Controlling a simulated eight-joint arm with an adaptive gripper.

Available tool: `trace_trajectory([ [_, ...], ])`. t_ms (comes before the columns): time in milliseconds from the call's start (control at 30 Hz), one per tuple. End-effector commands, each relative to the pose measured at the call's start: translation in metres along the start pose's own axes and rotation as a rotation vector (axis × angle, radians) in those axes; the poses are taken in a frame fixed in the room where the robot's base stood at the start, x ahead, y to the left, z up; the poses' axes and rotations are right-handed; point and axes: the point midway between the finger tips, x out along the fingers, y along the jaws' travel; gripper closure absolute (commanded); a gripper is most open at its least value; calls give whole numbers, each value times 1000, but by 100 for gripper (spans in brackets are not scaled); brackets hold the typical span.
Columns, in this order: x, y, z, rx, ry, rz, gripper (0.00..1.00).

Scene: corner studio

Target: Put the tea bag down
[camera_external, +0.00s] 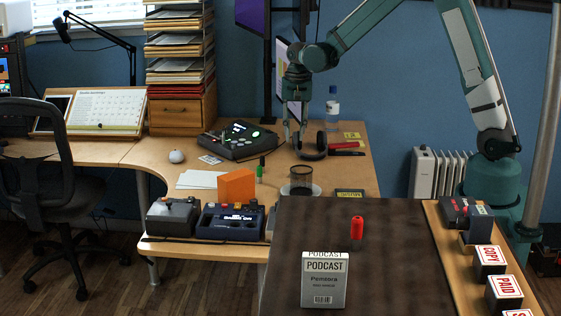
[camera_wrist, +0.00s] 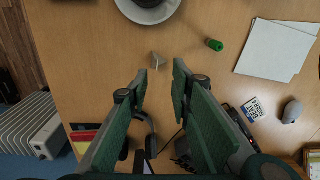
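A small pale grey, angular piece, which looks like the tea bag (camera_wrist: 157,61), shows in the wrist view just beyond my fingertips and closer to the left one. I cannot tell whether it rests on the wooden desk or is above it. My gripper (camera_wrist: 161,72) has its two green fingers apart, with bare desk visible between them. In the external view my gripper (camera_external: 294,141) points down over the desk, behind the dark glass (camera_external: 301,174). The tea bag cannot be made out there.
The glass stands on a saucer (camera_wrist: 136,14). Black headphones (camera_external: 313,148) lie close beside my gripper. An orange block (camera_external: 236,187) stands nearer the desk's front.

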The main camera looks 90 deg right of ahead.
Motion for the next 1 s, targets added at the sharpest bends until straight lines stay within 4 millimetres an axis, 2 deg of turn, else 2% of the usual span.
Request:
trace_trajectory([
  [467, -78, 2, 90, -258, 60, -80, 78],
  [1000, -147, 28, 192, -561, 139, -171, 78],
])
